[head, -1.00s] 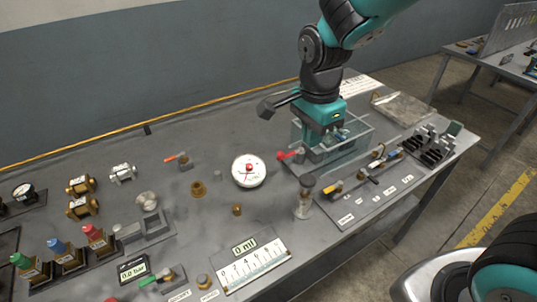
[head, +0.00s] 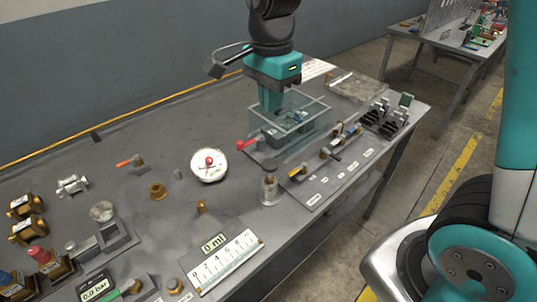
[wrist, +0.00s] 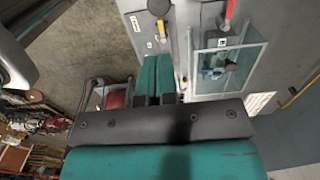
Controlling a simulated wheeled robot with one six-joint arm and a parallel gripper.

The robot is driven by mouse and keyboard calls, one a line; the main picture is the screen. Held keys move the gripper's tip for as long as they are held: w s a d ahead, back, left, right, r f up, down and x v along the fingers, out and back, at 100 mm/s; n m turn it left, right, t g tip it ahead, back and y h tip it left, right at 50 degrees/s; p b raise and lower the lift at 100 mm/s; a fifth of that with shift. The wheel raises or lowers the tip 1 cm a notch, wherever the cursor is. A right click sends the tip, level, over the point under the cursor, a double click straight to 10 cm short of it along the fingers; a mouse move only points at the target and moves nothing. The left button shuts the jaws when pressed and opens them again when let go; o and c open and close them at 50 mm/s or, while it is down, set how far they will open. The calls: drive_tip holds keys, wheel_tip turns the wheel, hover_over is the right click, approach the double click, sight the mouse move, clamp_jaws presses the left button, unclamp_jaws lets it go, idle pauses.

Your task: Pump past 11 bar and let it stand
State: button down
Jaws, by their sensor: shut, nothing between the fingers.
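A clear-walled tank (head: 318,113) with a pump-like fitting inside stands at the bench's right half. A red-handled lever (head: 247,144) sits at its left; both also show in the wrist view, the tank (wrist: 262,58) and the red handle (wrist: 229,10). A white round dial (head: 208,174) with a red centre is left of the lever. A small display (head: 95,290) at the lower left reads 0.0 bar. My gripper (head: 270,108) is at the tank's left back side in the head view, its teal fingers shut and empty. The closed fingers (wrist: 155,80) also show in the wrist view; contact with the tank cannot be told.
A panel (head: 310,190) with a yellow-handled valve lies before the tank, with a capped clear cylinder (head: 269,190) beside it. The back bench is mostly clear.

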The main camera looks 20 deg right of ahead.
sight(271, 163)
wheel_tip(271, 163, down, 14)
drive_tip(key=shift+s+p, duration=0.1)
drive_tip(key=shift+p, duration=0.9)
drive_tip(key=shift+f, duration=0.1)
wheel_tip(271, 163, down, 4)
drive_tip(key=b, duration=0.2)
drive_tip(key=shift+b, duration=0.3)
drive_tip(key=shift+r, duration=0.25)
drive_tip(key=shift+s, duration=0.1)
